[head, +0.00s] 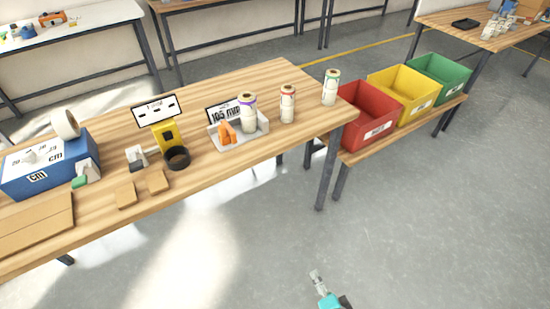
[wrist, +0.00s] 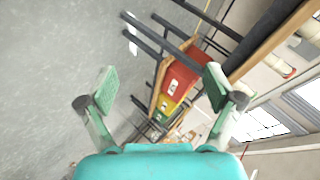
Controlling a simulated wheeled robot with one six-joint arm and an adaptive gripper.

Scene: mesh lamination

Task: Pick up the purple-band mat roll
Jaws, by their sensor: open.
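The purple-band mat roll (head: 248,113) is a cream roll with a purple band near its top. It stands upright at the grey holder (head: 222,141) on the wooden table. A red-band roll (head: 288,105) and a green-band roll (head: 330,88) stand upright to its right. My gripper (head: 316,276) is low at the bottom of the head view, over the floor and well apart from the rolls. In the wrist view my gripper (wrist: 160,90) has its two fingers spread wide with nothing between them. I cannot make out the purple band in the wrist view.
Red (head: 368,117), yellow (head: 403,92) and green bins (head: 440,75) stand on a low bench right of the table. A yellow device (head: 164,136), black tape ring (head: 177,158) and blue box (head: 48,165) occupy the table's left. The floor in front is clear.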

